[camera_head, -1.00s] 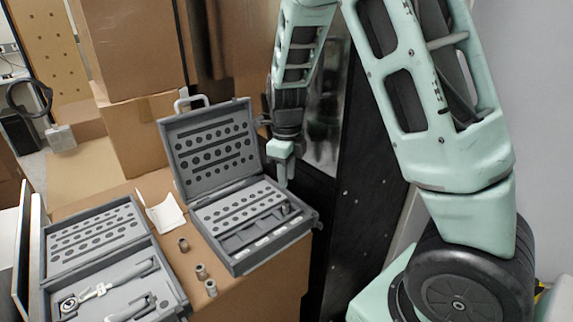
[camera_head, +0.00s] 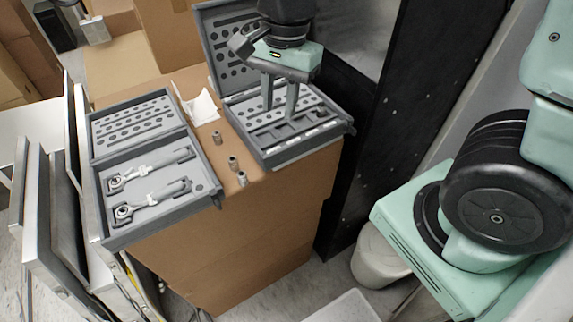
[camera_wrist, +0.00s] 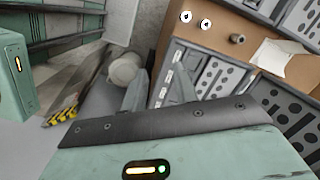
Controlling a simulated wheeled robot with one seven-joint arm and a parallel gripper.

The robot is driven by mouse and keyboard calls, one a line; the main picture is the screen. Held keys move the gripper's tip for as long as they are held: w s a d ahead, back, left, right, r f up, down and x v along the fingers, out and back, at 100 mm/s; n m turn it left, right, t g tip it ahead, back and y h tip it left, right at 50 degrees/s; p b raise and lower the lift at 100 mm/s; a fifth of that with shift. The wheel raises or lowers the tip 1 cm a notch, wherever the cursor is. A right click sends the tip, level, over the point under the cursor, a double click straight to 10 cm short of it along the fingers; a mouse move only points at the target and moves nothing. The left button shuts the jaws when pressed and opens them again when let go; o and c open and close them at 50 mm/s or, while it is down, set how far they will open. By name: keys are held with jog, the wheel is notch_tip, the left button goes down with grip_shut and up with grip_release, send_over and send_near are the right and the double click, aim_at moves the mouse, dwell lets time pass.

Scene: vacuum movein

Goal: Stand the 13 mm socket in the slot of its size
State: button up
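Three small metal sockets stand in a loose row on the cardboard box in the head view: a far one (camera_head: 216,138), a middle one (camera_head: 233,162) and a near one (camera_head: 242,178). No size marking is readable, so I cannot tell which is 13 mm. The open grey socket case (camera_head: 270,158) stands to their right, with rows of holes, a strip of slots and small white labels along its front edge. A dark round piece (camera_head: 320,112) sits at the strip's right end. My gripper (camera_head: 279,113) points down over this case, fingers apart, with nothing visible between them.
A second open case (camera_head: 101,205) with wrenches lies left of the sockets. A crumpled white paper (camera_head: 201,108) lies between the cases. The raised lid (camera_head: 215,50) of the right case is behind my gripper. A black panel (camera_head: 365,125) stands close on the right.

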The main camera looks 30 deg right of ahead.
jog(key=s+a+n, duration=0.3)
jog(key=s+n, duration=0.4)
jog(key=n, duration=0.2)
jog(key=s+a+n, duration=0.4)
jog(key=s+n, duration=0.3)
jog(key=n, duration=0.3)
jog(key=shift+s+h, duration=0.2)
jog(key=shift+h, duration=0.1)
jog(key=shift+r, duration=0.1)
notch_tip(320, 180, down, 8)
jog(key=b, duration=0.8)
jog(key=shift+d, duration=0.1)
